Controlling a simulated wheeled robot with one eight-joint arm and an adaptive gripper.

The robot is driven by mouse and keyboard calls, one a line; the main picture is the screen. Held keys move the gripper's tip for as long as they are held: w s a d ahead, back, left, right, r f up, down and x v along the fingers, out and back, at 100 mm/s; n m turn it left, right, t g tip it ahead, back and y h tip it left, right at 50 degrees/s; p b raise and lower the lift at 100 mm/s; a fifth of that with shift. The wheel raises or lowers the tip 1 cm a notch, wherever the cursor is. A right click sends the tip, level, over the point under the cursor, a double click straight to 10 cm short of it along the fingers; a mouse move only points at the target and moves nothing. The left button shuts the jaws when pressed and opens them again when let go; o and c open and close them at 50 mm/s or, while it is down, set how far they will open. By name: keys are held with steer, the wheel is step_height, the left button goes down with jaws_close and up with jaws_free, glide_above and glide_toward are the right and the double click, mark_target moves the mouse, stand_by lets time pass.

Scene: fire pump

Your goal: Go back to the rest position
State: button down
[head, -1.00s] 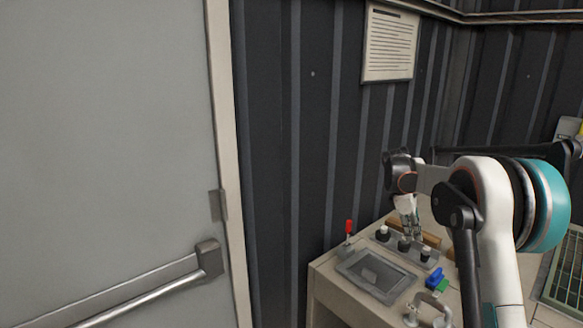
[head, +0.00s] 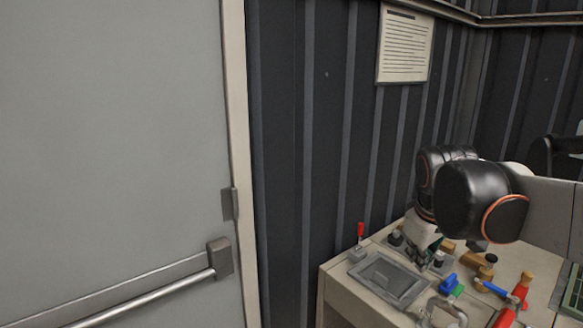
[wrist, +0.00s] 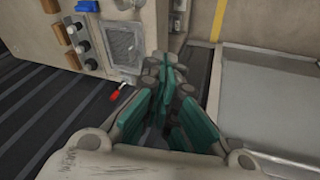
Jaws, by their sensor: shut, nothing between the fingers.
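My gripper (wrist: 172,85) is shut and empty in the wrist view, its teal-padded fingers together, with floor and the panel's side beyond them. In the head view my gripper (head: 425,242) is a pale shape over the control panel (head: 338,280), in front of some black knobs; its fingertips are hard to make out. The red-tipped lever (head: 360,232) stands upright at the panel's back left corner and also shows in the wrist view (wrist: 115,95), just left of the fingers. I cannot tell whether the gripper touches anything.
The panel carries a grey screen plate (head: 388,278), a blue valve handle (head: 448,284), a red-handled valve (head: 521,290) and brass fittings (head: 478,266). A grey door (head: 110,130) with a push bar (head: 150,298) is at left. A dark ribbed wall with a notice (head: 404,46) is behind.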

steer(key=s+a+f+m+t, duration=0.1)
steer(key=s+a+f, duration=0.1)
steer(key=s, duration=0.3)
steer(key=s+a+f+m+t+y, duration=0.1)
steer(key=s+a+f+m, duration=0.1)
steer(key=s, duration=0.3)
steer(key=s+a+f+m+t+b, duration=0.1)
steer(key=s+a+f+m, duration=0.1)
steer(key=s+f, duration=0.2)
steer(key=shift+s+a+y, duration=0.15)
steer(key=shift+s+y, duration=0.25)
steer(key=shift+s, duration=0.6)
steer(key=shift+w, duration=0.1)
